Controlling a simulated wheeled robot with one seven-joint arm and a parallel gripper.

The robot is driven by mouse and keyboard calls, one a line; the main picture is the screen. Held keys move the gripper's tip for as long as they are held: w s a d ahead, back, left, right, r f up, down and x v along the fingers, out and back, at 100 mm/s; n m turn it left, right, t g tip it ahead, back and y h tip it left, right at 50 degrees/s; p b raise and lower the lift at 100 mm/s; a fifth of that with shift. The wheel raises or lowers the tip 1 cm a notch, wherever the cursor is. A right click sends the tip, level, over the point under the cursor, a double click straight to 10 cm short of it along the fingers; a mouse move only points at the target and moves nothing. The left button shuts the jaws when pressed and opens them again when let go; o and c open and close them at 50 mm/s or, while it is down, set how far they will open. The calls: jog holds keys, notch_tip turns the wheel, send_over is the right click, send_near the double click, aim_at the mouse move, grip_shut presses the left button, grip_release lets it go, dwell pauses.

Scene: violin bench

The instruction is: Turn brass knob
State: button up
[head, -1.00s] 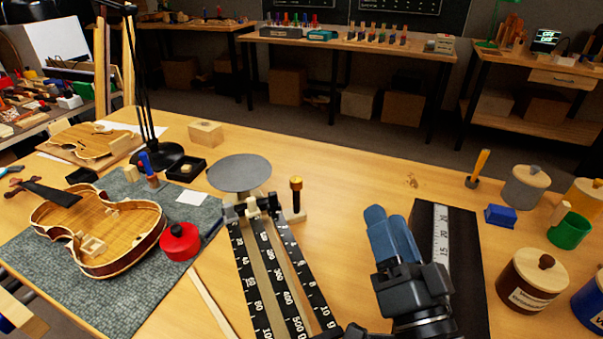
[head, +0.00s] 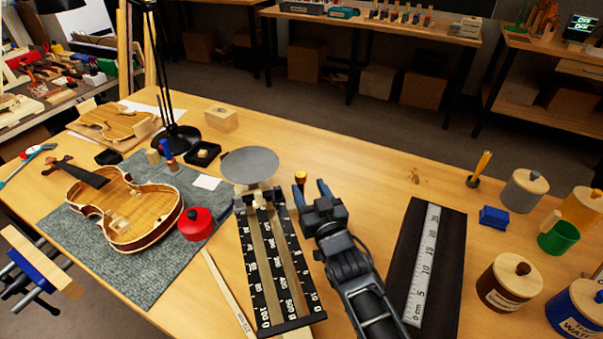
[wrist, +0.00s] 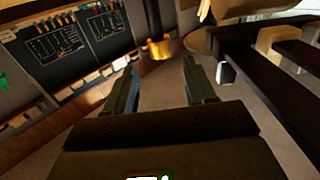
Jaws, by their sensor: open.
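The brass knob (head: 300,176) stands upright at the back right of a balance scale (head: 272,262) with black numbered beams and a grey round pan (head: 249,165). My gripper (head: 311,188) is open and empty, just in front of the knob and to its right. Its blue fingers point toward the back of the bench. In the wrist view the knob (wrist: 160,48) shows beyond the tips of the open fingers (wrist: 160,66), roughly in line with the gap. The knob's lower post is hidden behind my gripper in the head view.
A red pot (head: 195,224) and a violin (head: 125,208) are left of the scale. A ruler on a dark strip (head: 422,262) lies right of my arm. Lidded pots (head: 505,285) stand at the far right. The bench behind the knob is largely clear.

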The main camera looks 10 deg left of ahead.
aim_at(302, 179)
jog(key=b+x, duration=0.1)
jog(key=x, duration=0.1)
jog(key=b+x, duration=0.2)
jog(key=shift+w+a+f, duration=0.2)
jog(key=shift+w+a, duration=0.05)
jog(key=shift+w, duration=0.1)
jog(key=shift+b+x, duration=0.7)
jog(key=shift+x, duration=0.25)
jog(key=shift+r, duration=0.2)
jog(key=c, duration=0.9)
